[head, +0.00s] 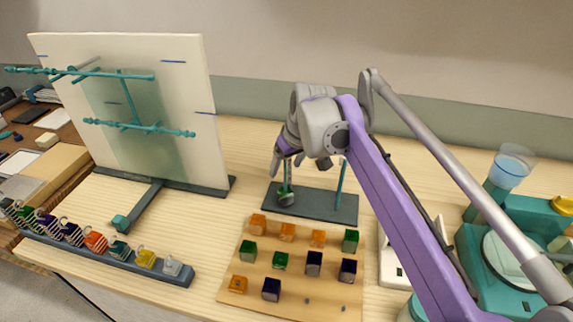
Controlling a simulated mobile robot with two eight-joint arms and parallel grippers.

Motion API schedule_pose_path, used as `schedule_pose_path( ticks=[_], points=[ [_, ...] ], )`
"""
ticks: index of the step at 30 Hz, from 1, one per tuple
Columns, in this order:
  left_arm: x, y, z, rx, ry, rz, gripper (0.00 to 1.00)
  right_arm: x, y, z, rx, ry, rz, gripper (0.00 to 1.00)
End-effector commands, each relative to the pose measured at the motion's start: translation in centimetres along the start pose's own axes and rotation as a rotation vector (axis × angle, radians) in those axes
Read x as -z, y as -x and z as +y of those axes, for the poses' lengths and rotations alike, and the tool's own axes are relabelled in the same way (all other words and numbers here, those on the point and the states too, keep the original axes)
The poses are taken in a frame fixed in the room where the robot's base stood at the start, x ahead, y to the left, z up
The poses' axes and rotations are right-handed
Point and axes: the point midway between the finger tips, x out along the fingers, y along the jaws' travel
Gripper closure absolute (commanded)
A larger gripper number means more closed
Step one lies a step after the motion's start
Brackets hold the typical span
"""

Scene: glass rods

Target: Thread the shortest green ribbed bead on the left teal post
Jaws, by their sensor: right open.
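A dark base plate (318,207) on the table carries two upright teal posts. A green ribbed bead (286,198) sits low at the foot of the left teal post (286,178); it looks to be around the post, but its far side is hidden. The right teal post (339,184) is bare. My right gripper (286,165) is open just above the bead, around the upper part of the left post. My arm hides some of the post tops. My left gripper is out of view.
A wooden board (292,275) in front holds several orange, green and dark blue beads. A white panel with teal rods (150,75) stands at left, before it a rail of coloured hooks (105,257). Teal equipment and a cup (509,168) stand at right.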

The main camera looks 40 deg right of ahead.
Motion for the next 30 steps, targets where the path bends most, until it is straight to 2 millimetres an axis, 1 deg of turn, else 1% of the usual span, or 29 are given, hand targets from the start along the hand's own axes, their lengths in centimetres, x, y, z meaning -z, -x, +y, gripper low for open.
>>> schedule_pose_path(
  ticks=[5, 12, 16, 21, 30],
  points=[
    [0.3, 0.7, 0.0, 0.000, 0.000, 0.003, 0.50, 0.0, 2.7, 0.0, 0.000, -0.001, 0.001, 0.26],
    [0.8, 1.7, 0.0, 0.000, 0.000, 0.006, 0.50, 0.0, 7.6, 0.0, 0.000, -0.001, 0.000, 0.26],
    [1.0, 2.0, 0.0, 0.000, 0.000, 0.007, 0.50, 0.0, 9.4, 0.0, 0.000, -0.001, 0.000, 0.26],
    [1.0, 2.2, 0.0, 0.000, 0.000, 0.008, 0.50, 0.0, 10.5, 0.0, 0.000, -0.001, 0.000, 0.26],
    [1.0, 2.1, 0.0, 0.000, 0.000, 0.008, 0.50, 0.0, 10.6, 0.0, 0.000, 0.000, 0.000, 0.26]
  ],
)
